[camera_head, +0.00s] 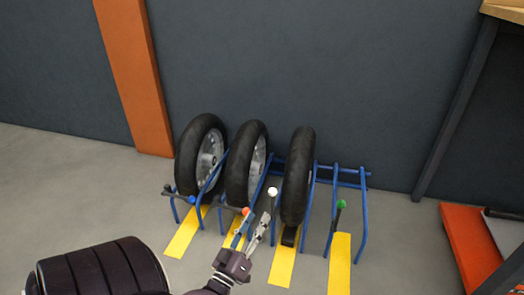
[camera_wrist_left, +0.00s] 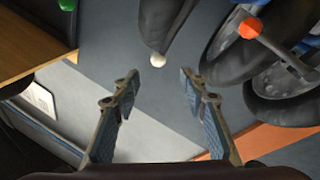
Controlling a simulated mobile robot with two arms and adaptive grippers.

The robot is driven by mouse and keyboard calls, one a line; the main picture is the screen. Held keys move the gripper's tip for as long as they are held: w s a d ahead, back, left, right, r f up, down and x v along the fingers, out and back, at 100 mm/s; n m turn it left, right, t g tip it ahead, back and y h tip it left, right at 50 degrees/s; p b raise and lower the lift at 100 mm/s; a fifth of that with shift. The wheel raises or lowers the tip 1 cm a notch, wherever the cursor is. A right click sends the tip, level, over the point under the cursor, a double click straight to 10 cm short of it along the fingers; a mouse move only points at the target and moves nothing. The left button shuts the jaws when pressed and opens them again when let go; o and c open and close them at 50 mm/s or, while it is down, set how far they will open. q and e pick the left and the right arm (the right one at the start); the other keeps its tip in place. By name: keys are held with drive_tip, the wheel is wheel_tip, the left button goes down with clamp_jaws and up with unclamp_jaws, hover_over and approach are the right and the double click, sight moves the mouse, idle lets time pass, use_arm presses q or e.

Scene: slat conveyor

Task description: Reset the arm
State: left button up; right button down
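My left gripper (camera_head: 256,219) reaches in from the lower left in the head view, in front of the wheel rack. In the left wrist view its two fingers (camera_wrist_left: 156,84) are spread apart with nothing between them. A white knob (camera_head: 272,191) stands close beyond the fingers; it also shows in the left wrist view (camera_wrist_left: 157,60), past the gap between the fingertips. An orange knob (camera_head: 246,211) is just left of the fingers in the head view. Whether a finger touches a knob cannot be told. My right gripper is not in view.
A blue rack (camera_head: 361,208) holds three black wheels (camera_head: 196,150) upright; its right slot is empty. A green knob (camera_head: 341,203) stands by that slot. Yellow strips (camera_head: 339,263) lie on the floor. A grey wall (camera_head: 300,60) is behind, an orange platform (camera_head: 468,245) at right.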

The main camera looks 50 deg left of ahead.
use_arm(q)
drive_tip(key=shift+s+d+f, duration=0.1)
drive_tip(key=shift+s, duration=0.2)
idle(0.4)
